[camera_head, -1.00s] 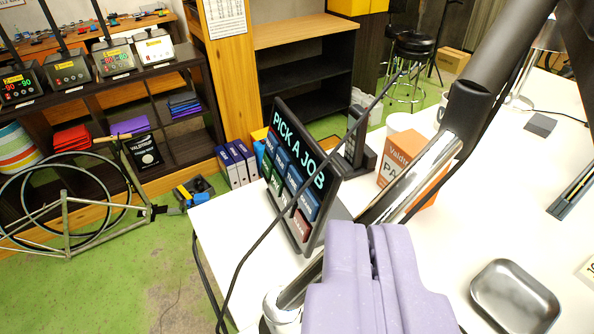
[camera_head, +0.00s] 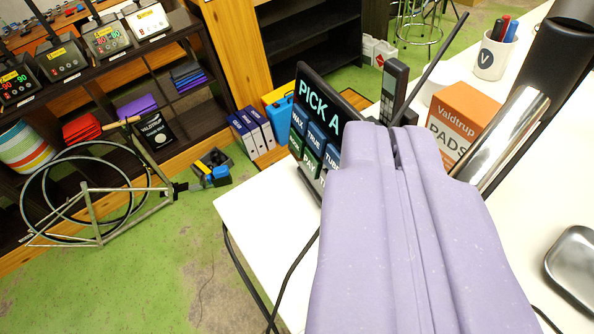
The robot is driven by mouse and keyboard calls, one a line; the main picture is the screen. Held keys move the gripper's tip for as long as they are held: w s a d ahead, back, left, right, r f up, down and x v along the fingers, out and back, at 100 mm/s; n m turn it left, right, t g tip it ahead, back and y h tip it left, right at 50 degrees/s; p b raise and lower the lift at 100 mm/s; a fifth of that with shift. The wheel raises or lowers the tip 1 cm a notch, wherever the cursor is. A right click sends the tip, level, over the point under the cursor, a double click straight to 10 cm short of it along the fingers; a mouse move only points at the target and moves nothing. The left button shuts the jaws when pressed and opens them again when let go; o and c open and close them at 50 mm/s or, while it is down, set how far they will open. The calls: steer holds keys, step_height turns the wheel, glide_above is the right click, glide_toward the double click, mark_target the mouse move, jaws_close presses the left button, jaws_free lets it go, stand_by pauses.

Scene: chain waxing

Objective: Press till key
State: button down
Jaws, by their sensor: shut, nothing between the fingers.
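The till (camera_head: 318,104) is a dark tilted screen headed "PICK A JOB"; only "PICK A" shows now. Blue keys show below the heading, among them WAX (camera_head: 298,117), TRUE (camera_head: 315,138) and TUBE (camera_head: 332,158). A green key (camera_head: 295,146) is at the lower left. My gripper (camera_head: 390,130) is lavender and shut, with nothing between its fingers. Its tips appear just right of the till's keys, overlapping the screen's right side. The gripper hides the rest of the heading and the lower right keys. I cannot tell whether it touches the screen.
A black handset (camera_head: 394,85) stands behind the till. An orange and white pads box (camera_head: 462,122) and a pen cup (camera_head: 494,58) are to the right. A metal tray (camera_head: 574,262) lies on the white counter (camera_head: 265,215). A dark cable hangs by the counter's left edge.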

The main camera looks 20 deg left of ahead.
steer(key=w+a+f+m+g+y+p, duration=0.15)
steer(key=w+a+f+m+p, duration=0.35)
steer(key=w+a+f+p, duration=0.8)
step_height(320, 180, down, 12)
steer(key=s+a+m+h+p, duration=0.1)
steer(key=a+m+h+p, duration=0.1)
steer(key=p, duration=0.5)
steer(key=m+h, duration=0.1)
steer(key=m, duration=0.1)
steer(key=shift+a+m, duration=0.15)
steer(key=shift+m, duration=0.25)
steer(key=shift+h, duration=0.25)
steer(key=w+d+b, duration=0.1)
steer(key=w+d+f+b, duration=0.1)
steer(key=w+d+b, duration=0.1)
steer(key=w+d+f+b, duration=0.1)
steer(key=d+b, duration=0.1)
steer(key=shift+w+d, duration=0.15)
steer(key=shift+d, duration=0.1)
steer(key=shift+w+d+b, duration=0.45)
steer(key=shift+d, duration=0.2)
